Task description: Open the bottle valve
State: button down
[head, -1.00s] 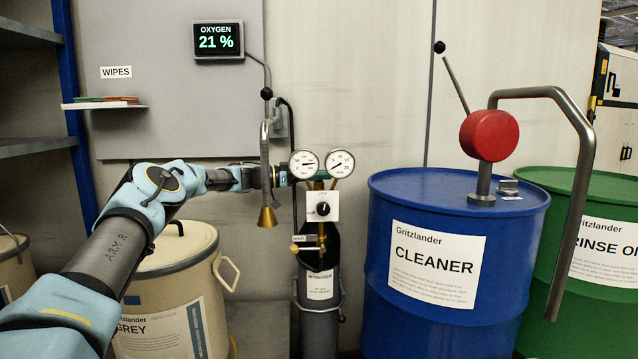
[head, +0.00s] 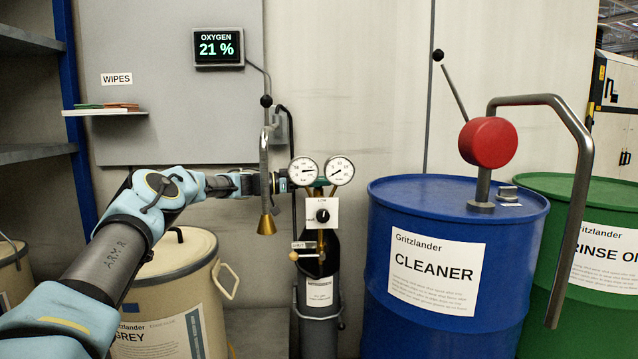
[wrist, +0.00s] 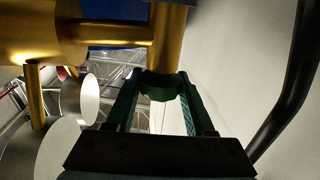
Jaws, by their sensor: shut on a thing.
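The nitrogen bottle (head: 319,290) stands grey and upright between the cream drum and the blue drum. Its brass fittings carry two round white gauges, the left gauge (head: 304,171) and the right gauge (head: 341,170), above a white plate with a black knob (head: 322,216). My gripper (head: 285,183) reaches in from the left, just beside the left gauge. In the wrist view, my gripper (wrist: 162,92) is shut with its fingers on both sides of a green valve knob (wrist: 160,86) under a brass stem (wrist: 168,40). In the head view the grip itself is too small to make out.
A metal tube with a brass nozzle (head: 266,224) hangs close below my wrist. A blue CLEANER drum (head: 430,320) with a red pump (head: 488,142) stands right of the bottle. A cream drum (head: 178,262) stands under my arm. In the wrist view, a black hose (wrist: 297,85) runs at right.

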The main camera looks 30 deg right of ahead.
jog(key=shift+w+a+r, duration=0.1)
jog(key=shift+w+r, duration=0.15)
jog(key=shift+r, duration=0.15)
jog(key=c, duration=0.7)
grip_release()
jog(key=o, duration=0.4)
jog(key=shift+s+f, duration=0.1)
jog(key=shift+f, duration=0.2)
jog(key=shift+o, duration=0.2)
jog(key=b+v, duration=0.1)
jog(key=v, duration=0.9)
jog(key=shift+a+b, duration=0.4)
jog(key=shift+r, duration=0.1)
